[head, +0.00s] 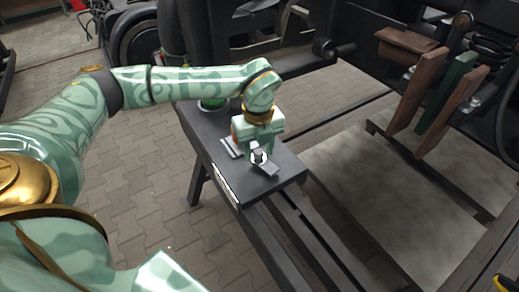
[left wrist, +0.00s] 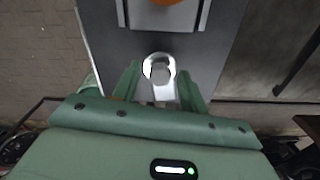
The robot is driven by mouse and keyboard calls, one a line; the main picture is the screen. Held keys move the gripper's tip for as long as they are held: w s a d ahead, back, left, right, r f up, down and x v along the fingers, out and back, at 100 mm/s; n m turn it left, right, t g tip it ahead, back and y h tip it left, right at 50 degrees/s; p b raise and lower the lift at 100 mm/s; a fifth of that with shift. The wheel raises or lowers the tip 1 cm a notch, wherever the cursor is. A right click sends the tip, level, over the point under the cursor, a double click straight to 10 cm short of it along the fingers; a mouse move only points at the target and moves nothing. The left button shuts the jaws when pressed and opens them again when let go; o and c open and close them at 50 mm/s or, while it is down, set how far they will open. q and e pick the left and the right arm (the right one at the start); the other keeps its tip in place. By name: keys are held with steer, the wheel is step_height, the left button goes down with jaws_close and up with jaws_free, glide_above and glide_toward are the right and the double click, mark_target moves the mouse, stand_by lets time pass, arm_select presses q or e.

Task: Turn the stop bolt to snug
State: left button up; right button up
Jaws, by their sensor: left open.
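My left gripper (head: 258,153) points down over the dark bench top, near its right end. Its jaws are open. In the left wrist view the two green fingers (left wrist: 158,76) stand apart on either side of a pale metal piece with a bright rounded end (left wrist: 158,68). I cannot tell if this piece is the stop bolt or a tool, or whether the fingers touch it. A grey bracket (left wrist: 124,14) with an orange round part (left wrist: 165,2) lies just beyond. The gripper hides much of this spot in the head view. My right gripper is not in view.
The narrow dark bench (head: 289,178) stands on paving. A green round object (head: 212,104) is at its far end. Dark bogie frames and a hanging set of brown and green slabs (head: 447,90) stand to the right, above a grey plate (head: 385,185).

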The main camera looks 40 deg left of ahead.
arm_select(q)
steer(key=shift+c, duration=0.3)
jaws_close()
